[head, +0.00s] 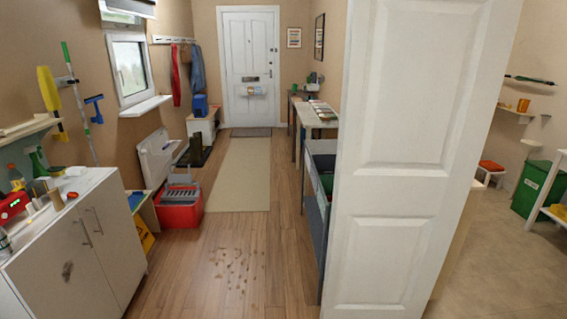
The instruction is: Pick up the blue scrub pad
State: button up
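I cannot clearly make out a blue scrub pad. My gripper is not in view.
A white cabinet (100,240) with bottles and a red device (14,206) stands at the left. Beyond it are a yellow sign (143,235) and a red bucket (180,208). A white door (405,150) stands at the right. The wooden floor (235,240) between is open, with brown crumbs.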

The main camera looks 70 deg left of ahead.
aim_at(135, 198)
jog(key=i+j+u, duration=0.25)
jog(key=j+u, duration=0.25)
jog(key=j, duration=0.25)
jog(key=i+j+u, duration=0.45)
jog(key=j, duration=0.25)
jog(key=i+j+u, duration=1.1)
jog(key=i+u, duration=0.35)
jog(key=i+l+u, duration=0.1)
jog(key=i+u, duration=0.35)
jog(key=i, duration=0.15)
jog(key=i+l+u, duration=0.3)
jog(key=i+u, duration=0.2)
jog(key=i+l+u, duration=0.7)
jog(key=u, duration=0.2)
jog(key=i+l+u, duration=0.15)
jog(key=l+u, duration=0.3)
jog(key=i+l+u, duration=0.1)
jog(key=l+u, duration=0.75)
jog(key=l, duration=0.2)
jog(key=l+u, duration=0.45)
jog(key=k+l, duration=0.05)
